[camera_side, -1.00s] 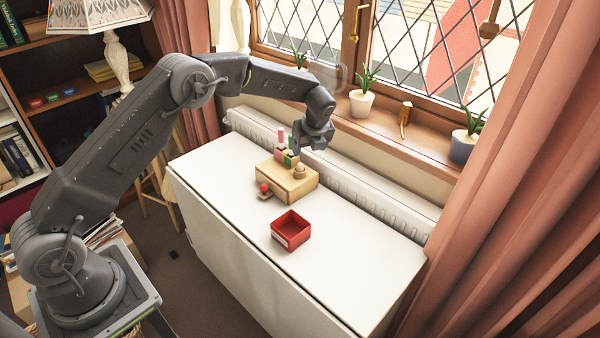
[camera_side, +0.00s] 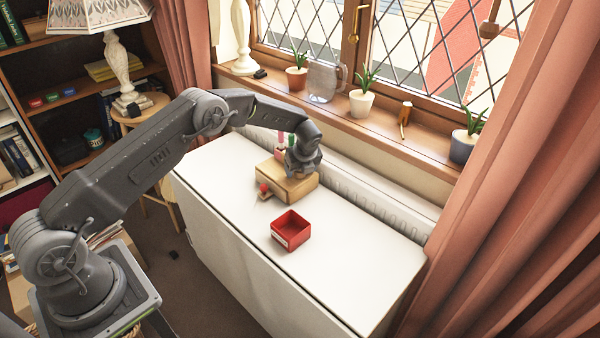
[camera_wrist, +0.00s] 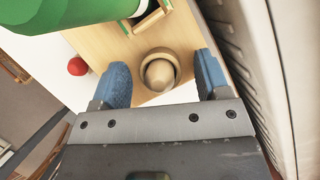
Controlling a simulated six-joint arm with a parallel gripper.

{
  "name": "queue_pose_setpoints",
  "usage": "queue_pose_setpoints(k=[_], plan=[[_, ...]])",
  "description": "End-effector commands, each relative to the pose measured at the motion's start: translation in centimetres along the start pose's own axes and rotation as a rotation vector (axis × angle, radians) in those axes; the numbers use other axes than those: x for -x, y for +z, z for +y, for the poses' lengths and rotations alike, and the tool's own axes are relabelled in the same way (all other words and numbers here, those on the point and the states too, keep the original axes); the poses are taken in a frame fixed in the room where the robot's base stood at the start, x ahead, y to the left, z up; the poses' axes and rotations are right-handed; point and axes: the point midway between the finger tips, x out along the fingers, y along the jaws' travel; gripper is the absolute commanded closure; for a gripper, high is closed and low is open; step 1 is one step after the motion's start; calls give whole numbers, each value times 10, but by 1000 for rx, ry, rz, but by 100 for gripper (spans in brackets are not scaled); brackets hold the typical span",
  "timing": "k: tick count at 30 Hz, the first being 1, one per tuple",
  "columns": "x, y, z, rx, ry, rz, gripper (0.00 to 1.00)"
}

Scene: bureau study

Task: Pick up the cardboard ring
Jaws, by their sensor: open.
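The cardboard ring (camera_wrist: 142,68) is a tan ring on top of the wooden block, seen from above in the wrist view. It encircles a pale wooden knob or peg (camera_wrist: 158,75) with a rounded top. My gripper (camera_wrist: 161,62) is open, its two blue fingers left and right of the ring, with a visible gap on each side. I cannot tell how far the fingertips are above the block. In the side view my gripper (camera_side: 303,165) is over the right part of the block and hides the ring.
The wooden block (camera_side: 278,181) stands on the white table (camera_side: 355,262). A green object (camera_wrist: 60,14) is close by at the wrist view's upper left. A red ball (camera_wrist: 77,66) is beside the block. An open red box (camera_side: 291,231) stands in front; a radiator (camera_side: 385,207) runs behind.

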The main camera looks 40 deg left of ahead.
Motion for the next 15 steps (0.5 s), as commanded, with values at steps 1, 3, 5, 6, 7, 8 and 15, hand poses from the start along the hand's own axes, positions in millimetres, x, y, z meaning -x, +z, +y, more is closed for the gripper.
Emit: queue_pose_setpoints(k=[1,3,5,6,7,8,15], plan=[[0,0,0,0,-1,-1,31],[0,0,0,0,-1,-1,31],[0,0,0,0,-1,0,31],[0,0,0,0,-1,0,35],[0,0,0,0,-1,0,38],[0,0,0,0,-1,0,40],[1,0,0,0,-1,0,63]])
